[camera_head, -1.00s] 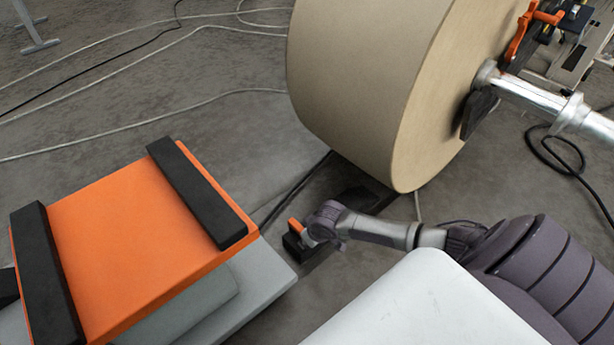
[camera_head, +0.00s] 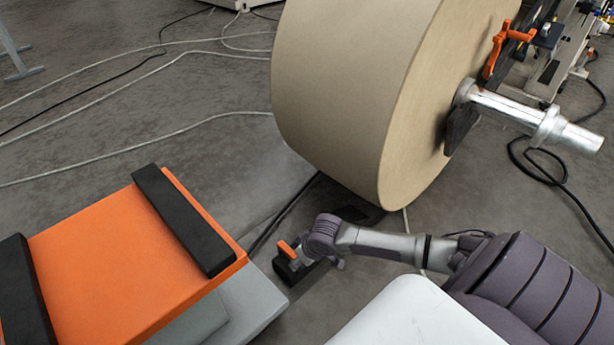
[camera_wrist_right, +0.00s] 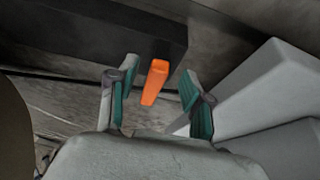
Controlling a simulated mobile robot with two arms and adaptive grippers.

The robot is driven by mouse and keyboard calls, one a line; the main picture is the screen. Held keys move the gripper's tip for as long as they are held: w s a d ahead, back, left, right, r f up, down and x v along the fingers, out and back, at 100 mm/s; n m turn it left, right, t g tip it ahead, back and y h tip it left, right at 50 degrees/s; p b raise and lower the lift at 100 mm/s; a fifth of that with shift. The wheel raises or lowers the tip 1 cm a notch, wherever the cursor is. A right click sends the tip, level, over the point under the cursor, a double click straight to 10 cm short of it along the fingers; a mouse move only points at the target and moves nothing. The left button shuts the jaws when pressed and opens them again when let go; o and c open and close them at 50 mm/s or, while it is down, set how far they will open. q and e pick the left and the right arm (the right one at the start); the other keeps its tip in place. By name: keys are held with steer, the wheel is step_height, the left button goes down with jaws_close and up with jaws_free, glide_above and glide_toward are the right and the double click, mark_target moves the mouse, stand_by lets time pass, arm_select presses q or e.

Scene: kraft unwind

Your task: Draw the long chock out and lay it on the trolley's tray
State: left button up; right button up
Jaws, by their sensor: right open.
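The long chock is a dark block (camera_head: 283,271) with an orange handle (camera_head: 287,249), low on the floor by the paper roll. In the right wrist view the dark block (camera_wrist_right: 110,35) runs across the top and the orange handle (camera_wrist_right: 155,82) points toward me. My right gripper (camera_wrist_right: 157,90) is open, with one finger on each side of the handle and gaps showing. In the head view my right gripper (camera_head: 303,258) is at the handle, partly hidden by my wrist. The trolley (camera_head: 120,255) has an orange top with two black bars. My left gripper is out of view.
The large kraft roll (camera_head: 345,95) with its silver shaft (camera_head: 515,108) stands behind my right arm. Pale and dark cables (camera_head: 120,172) cross the floor. A grey sloped surface (camera_wrist_right: 255,90) lies close right of the gripper in the wrist view.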

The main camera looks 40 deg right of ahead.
steer(key=v, duration=0.7)
stand_by(0.4)
